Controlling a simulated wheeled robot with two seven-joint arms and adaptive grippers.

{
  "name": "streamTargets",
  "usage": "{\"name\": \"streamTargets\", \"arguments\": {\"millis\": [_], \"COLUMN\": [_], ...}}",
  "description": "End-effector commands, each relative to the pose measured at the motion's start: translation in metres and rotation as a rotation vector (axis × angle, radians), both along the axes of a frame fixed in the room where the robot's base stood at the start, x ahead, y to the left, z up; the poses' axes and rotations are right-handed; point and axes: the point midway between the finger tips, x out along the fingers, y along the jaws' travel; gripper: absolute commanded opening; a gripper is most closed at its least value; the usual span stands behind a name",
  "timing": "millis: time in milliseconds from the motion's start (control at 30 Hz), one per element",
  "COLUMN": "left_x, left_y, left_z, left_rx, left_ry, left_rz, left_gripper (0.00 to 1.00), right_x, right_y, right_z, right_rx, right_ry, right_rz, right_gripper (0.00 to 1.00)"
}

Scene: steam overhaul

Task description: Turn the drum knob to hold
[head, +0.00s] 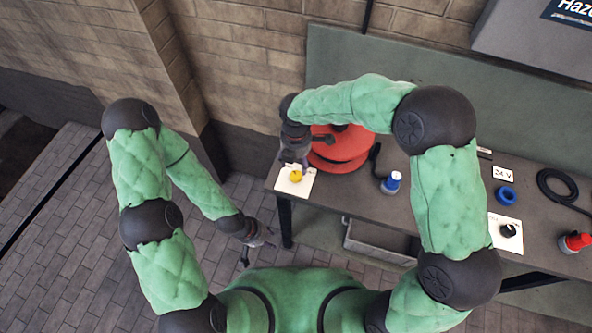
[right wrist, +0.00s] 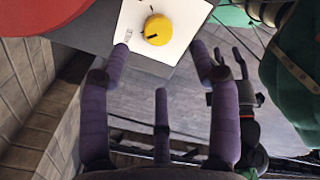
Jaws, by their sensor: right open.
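The yellow drum knob (head: 296,176) sits on a white plate (head: 304,187) at the table's left end, beside the red drum (head: 340,150). In the right wrist view the knob (right wrist: 157,29) shows a short dark mark, with small print beside it that I cannot read. My right gripper (head: 293,164) is open just above the knob. Its purple fingers (right wrist: 161,60) are spread, and the knob lies beyond the fingertips, apart from them. My left gripper (head: 257,249) hangs low left of the table, its fingers apart and empty.
A grey bin (head: 380,241) is under the table. A brick wall stands behind.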

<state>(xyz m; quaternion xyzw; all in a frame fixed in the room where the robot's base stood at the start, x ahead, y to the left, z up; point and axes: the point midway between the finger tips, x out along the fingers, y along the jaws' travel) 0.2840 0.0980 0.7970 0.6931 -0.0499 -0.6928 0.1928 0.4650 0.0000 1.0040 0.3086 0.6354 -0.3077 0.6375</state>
Motion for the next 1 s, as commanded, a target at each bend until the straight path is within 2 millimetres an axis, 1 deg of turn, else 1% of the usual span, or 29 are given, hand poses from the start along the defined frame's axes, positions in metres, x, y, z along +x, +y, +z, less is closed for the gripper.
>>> {"name": "streamTargets", "arguments": {"millis": [33, 100, 300, 400, 500, 600, 867, 900, 967, 1000], "left_x": [0.000, 0.000, 0.001, 0.001, 0.001, 0.001, 0.001, 0.001, 0.001, 0.001], "left_y": [0.000, 0.000, 0.000, 0.000, 0.000, 0.000, 0.000, 0.000, 0.000, 0.000], "left_z": [-0.003, -0.005, -0.010, -0.012, -0.013, -0.013, -0.013, -0.013, -0.013, -0.013], "left_rx": [0.000, 0.000, 0.000, 0.000, 0.000, 0.000, 0.000, 0.000, 0.000, 0.000], "left_ry": [-0.001, -0.001, -0.002, -0.002, -0.002, -0.002, -0.002, -0.002, -0.002, -0.002], "left_rz": [0.000, 0.000, 0.001, 0.001, 0.001, 0.001, 0.001, 0.001, 0.001, 0.001], "left_gripper": [0.40, 0.40, 0.40, 0.40, 0.40, 0.40, 0.40, 0.40, 0.40, 0.40], "right_x": [-0.001, -0.001, -0.001, 0.000, 0.000, 0.000, 0.000, 0.000, 0.000, 0.000], "right_y": [-0.001, 0.000, 0.000, 0.000, 0.000, 0.000, 0.000, 0.000, 0.000, 0.000], "right_z": [-0.012, -0.026, -0.058, -0.070, -0.078, -0.081, -0.082, -0.082, -0.082, -0.082], "right_rx": [-0.002, -0.002, -0.001, 0.000, 0.000, 0.000, 0.000, 0.000, 0.000, 0.000], "right_ry": [0.004, 0.004, 0.003, 0.002, 0.002, 0.000, 0.000, 0.000, 0.000, 0.000], "right_rz": [-0.001, -0.001, -0.001, -0.002, -0.002, -0.001, -0.001, -0.001, -0.001, -0.001], "right_gripper": [0.62, 0.62, 0.62, 0.62, 0.62, 0.62, 0.62, 0.59, 0.42, 0.31]}}
